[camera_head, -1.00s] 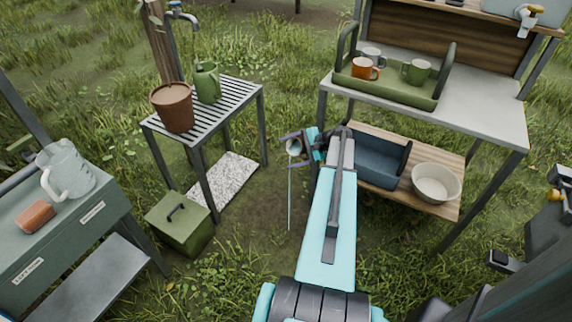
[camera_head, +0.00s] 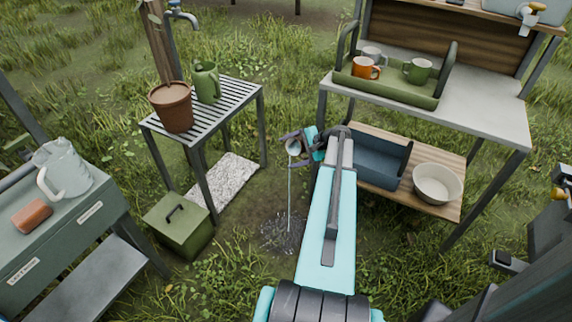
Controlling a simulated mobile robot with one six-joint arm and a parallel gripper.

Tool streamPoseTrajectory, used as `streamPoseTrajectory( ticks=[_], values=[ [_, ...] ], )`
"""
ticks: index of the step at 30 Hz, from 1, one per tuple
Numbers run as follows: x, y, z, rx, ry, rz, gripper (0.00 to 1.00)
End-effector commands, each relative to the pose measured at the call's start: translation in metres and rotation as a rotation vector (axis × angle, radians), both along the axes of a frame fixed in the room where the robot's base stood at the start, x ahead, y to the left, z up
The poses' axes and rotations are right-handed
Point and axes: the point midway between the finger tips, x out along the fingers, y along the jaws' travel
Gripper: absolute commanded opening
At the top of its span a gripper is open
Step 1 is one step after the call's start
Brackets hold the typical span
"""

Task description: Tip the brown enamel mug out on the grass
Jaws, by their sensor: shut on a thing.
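My gripper (camera_head: 299,149) is shut on a small mug (camera_head: 293,147), held over the grass between the slatted stand and the workbench. The mug is tipped, with its pale round mouth showing. Its outer colour is hard to tell, as the fingers hide much of it. A thin clear stream (camera_head: 290,195) falls from the mug to the ground. A dark wet patch (camera_head: 283,234) lies on the grass (camera_head: 262,262) where the stream lands.
The slatted stand (camera_head: 232,97) at left bears a terracotta pot (camera_head: 173,108) and a green jug (camera_head: 206,83). A green box (camera_head: 178,225) and a pale slab (camera_head: 224,183) lie below. The workbench (camera_head: 485,112) at right holds a green tray (camera_head: 388,90) with several mugs.

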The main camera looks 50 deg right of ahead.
Motion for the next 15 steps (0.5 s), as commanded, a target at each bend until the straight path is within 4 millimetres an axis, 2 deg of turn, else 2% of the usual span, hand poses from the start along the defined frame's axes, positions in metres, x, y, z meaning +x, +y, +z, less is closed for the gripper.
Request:
streamPoseTrajectory(
  ticks=[15],
  values=[
    [0.0002, 0.0022, 0.0016, -0.057, -0.003, 0.000, 0.48]
  ],
)
